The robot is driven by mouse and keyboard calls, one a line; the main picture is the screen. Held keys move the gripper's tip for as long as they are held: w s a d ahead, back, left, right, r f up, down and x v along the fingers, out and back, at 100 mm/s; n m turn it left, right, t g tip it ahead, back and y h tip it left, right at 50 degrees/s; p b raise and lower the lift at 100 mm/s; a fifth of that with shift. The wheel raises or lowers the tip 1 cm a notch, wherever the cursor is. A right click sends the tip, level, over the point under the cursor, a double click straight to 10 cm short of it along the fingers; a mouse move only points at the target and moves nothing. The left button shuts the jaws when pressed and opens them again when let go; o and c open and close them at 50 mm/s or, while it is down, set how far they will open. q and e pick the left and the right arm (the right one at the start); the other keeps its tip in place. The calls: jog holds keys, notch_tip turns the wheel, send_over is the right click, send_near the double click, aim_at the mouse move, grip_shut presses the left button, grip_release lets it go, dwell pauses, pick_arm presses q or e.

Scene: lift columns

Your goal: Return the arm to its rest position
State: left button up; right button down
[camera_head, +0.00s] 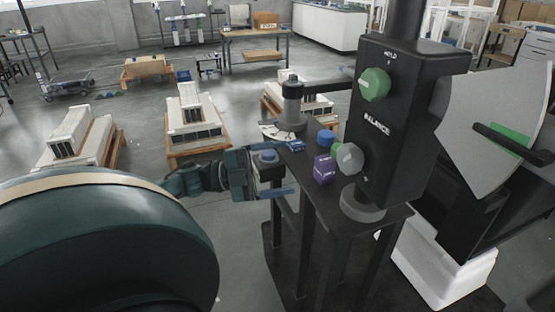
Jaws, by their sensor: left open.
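My left gripper (291,169) is open, in the middle of the camera_head view at the left edge of a small black stand (385,220). Its two blue fingers point right, one above the other. A round blue part shows between them, and I cannot tell whether it belongs to the gripper. My left arm comes in from the left, large and dark teal in the foreground. My right gripper is not in view.
Pallets with white units (195,120) stand behind. Floor between is clear.

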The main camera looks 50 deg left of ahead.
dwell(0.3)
pick_arm(q)
jog(key=s+d+f+n+t+y, duration=0.1)
jog(key=d+f+n+y, duration=0.25)
jog(key=f+n, duration=0.35)
jog(key=s+d+f+n+t+y, duration=0.1)
jog(key=d+f+n+y, duration=0.3)
jog(key=f, duration=0.5)
jog(key=s+d+f+n+g+y, duration=0.1)
jog(key=s+d+f+n+g, duration=0.2)
jog(key=d, duration=0.6)
jog(key=s+d+f+n+g+y+p, duration=0.1)
jog(key=s+d+f+n+g, duration=0.2)
jog(key=d, duration=0.6)
notch_tip(320, 180, down, 3)
jog(key=shift+s+d+f+n+y, duration=0.15)
jog(key=shift+s+d+n+y, duration=0.2)
jog(key=shift+s+n, duration=0.6)
jog(key=shift+a, duration=0.1)
dwell(1.6)
